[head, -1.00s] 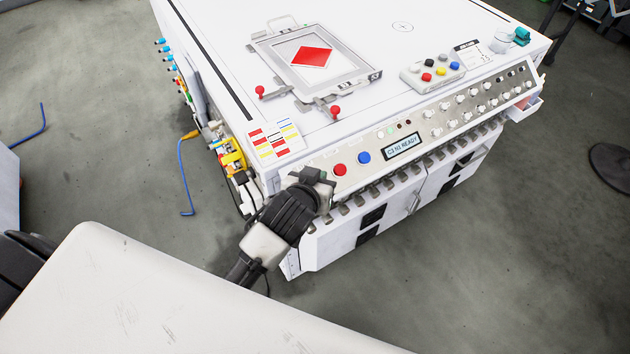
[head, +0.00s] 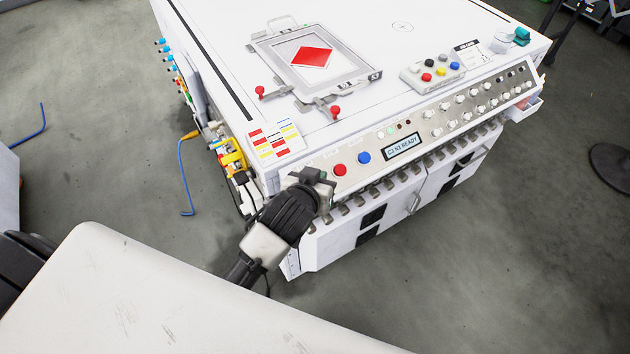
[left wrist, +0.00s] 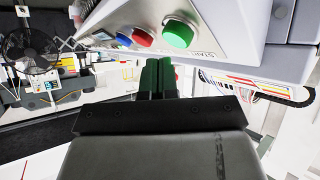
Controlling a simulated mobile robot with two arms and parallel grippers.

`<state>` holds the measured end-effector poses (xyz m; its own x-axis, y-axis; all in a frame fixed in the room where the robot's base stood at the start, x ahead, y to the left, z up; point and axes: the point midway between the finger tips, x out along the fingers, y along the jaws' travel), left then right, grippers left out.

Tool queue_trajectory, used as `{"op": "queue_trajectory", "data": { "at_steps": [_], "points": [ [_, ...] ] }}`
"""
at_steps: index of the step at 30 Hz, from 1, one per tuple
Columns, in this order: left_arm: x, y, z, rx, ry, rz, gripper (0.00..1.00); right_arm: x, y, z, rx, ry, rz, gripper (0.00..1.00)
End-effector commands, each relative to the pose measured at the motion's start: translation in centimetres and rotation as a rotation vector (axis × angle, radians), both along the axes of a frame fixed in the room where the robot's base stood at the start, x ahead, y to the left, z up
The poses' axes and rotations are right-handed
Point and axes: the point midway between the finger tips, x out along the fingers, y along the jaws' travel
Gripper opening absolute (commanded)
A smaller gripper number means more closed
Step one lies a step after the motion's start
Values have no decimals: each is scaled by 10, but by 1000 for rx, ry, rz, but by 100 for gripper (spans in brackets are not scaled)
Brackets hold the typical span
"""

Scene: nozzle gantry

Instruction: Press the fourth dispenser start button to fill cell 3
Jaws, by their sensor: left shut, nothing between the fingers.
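A machine's sloped front panel (head: 425,129) carries a red button (head: 339,170), a blue button (head: 364,157) and a display (head: 402,146) that appears to read "C3 N3 READY". My left gripper (head: 322,183) is at the panel's left end, left of the red button, shut and empty. In the left wrist view its closed fingers (left wrist: 157,75) point at the panel, just below a green button (left wrist: 178,34) with a "START" label beside it. I cannot tell whether they touch it. The green button is hidden behind my gripper in the head view. My right gripper is not in view.
A framed plate with a red diamond (head: 312,57) lies on the machine top, with two red-knobbed levers in front. A small box with coloured buttons (head: 432,73) sits right of it. Knobs line the panel's right part. Hoses and fittings (head: 232,160) line the left side.

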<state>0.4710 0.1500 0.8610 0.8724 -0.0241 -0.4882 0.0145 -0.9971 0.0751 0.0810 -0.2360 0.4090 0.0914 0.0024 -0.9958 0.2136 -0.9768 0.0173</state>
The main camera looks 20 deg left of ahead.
Motion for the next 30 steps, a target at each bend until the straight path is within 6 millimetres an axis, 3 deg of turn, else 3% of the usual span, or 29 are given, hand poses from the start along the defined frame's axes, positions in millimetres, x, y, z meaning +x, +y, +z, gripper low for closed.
{"op": "queue_trajectory", "data": {
  "at_steps": [30],
  "points": [
    [3, 4, -7, 0, 0, 0, 0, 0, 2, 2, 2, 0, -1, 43]
  ]
}}
